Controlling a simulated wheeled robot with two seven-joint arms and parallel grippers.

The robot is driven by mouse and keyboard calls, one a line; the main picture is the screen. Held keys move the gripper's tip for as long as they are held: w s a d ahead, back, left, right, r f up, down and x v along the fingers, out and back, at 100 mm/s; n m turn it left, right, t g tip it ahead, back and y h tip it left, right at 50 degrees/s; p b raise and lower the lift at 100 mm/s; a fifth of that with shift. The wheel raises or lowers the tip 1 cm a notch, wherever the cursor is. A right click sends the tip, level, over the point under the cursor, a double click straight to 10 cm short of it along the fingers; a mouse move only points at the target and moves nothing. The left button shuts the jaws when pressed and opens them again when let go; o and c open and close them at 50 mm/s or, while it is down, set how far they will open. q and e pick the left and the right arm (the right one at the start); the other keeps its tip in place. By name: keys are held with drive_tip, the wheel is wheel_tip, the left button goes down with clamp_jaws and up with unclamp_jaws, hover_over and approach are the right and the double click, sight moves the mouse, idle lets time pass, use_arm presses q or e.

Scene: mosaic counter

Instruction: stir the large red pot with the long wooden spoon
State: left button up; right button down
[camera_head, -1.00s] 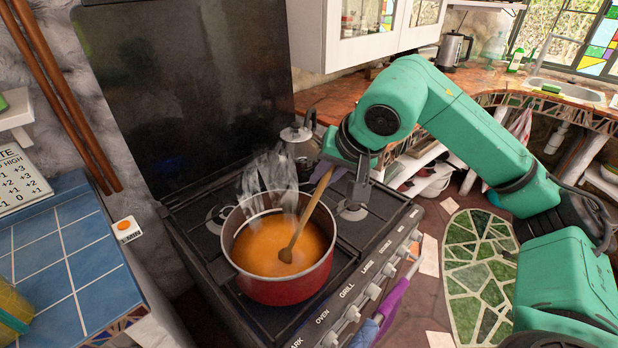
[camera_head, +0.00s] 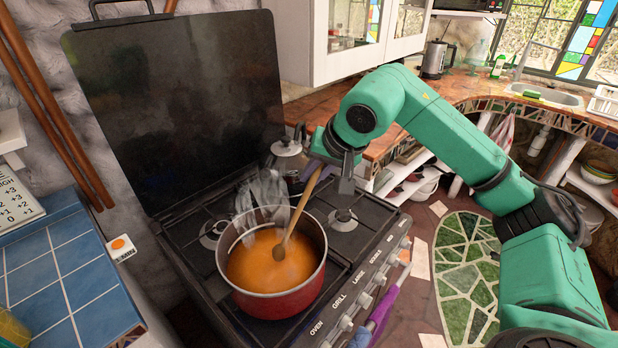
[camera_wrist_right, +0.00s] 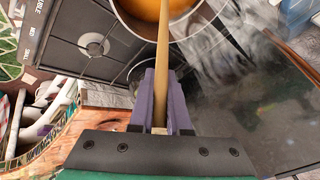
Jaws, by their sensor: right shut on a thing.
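The large red pot (camera_head: 280,300) stands on the front left of the black stove, full of orange liquid, with steam rising. My right gripper (camera_head: 328,172) is above and behind the pot's right rim, shut on the spoon's handle. The right wrist view shows the handle (camera_wrist_right: 161,62) between the purple fingers (camera_wrist_right: 161,100), running down into the pot (camera_wrist_right: 190,28). My left gripper is out of view.
A metal moka-style pot (camera_head: 288,158) stands at the stove's back right, close behind my gripper. The raised black stove lid (camera_head: 180,100) is behind. A blue tiled counter (camera_head: 65,270) lies left. A purple cloth (camera_head: 383,310) hangs at the stove front.

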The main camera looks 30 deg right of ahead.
drive_tip(key=d+r+p, duration=0.4)
drive_tip(key=r+p, duration=0.6)
drive_tip(key=r, duration=0.3)
drive_tip(key=shift+s+r, duration=0.3)
drive_tip(key=shift+s, duration=0.05)
drive_tip(key=shift+w, duration=0.1)
idle(0.7)
